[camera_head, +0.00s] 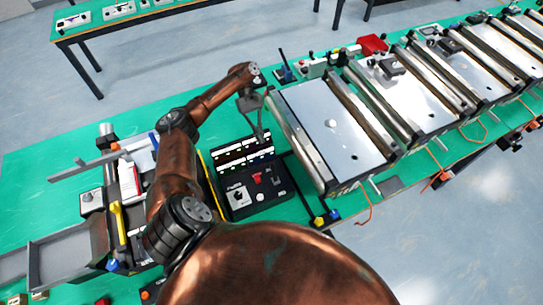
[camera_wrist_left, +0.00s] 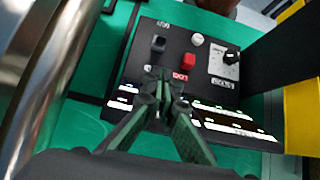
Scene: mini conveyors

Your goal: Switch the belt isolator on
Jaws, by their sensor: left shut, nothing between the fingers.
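A black control box (camera_head: 272,205) lies on the green bench below my left arm; it also shows in the left wrist view (camera_wrist_left: 170,30). On it are a rotary knob on a white plate (camera_wrist_left: 222,68), a red switch (camera_wrist_left: 187,61), a black switch (camera_wrist_left: 158,44) and a round white button (camera_wrist_left: 197,40). Their labels are too small to read surely, so I cannot tell which is the belt isolator. My left gripper (camera_head: 262,138) is shut and empty, pointing down over the box's back labelled panel; its fingertips (camera_wrist_left: 163,88) appear nearest the black and red switches.
A conveyor (camera_head: 330,125) with a metal frame stands right of the box, close to my left gripper. More conveyors run to the upper right. A grey tray (camera_head: 65,250) and a yellow-handled part (camera_head: 118,222) lie left. Bare green bench shows at the back left.

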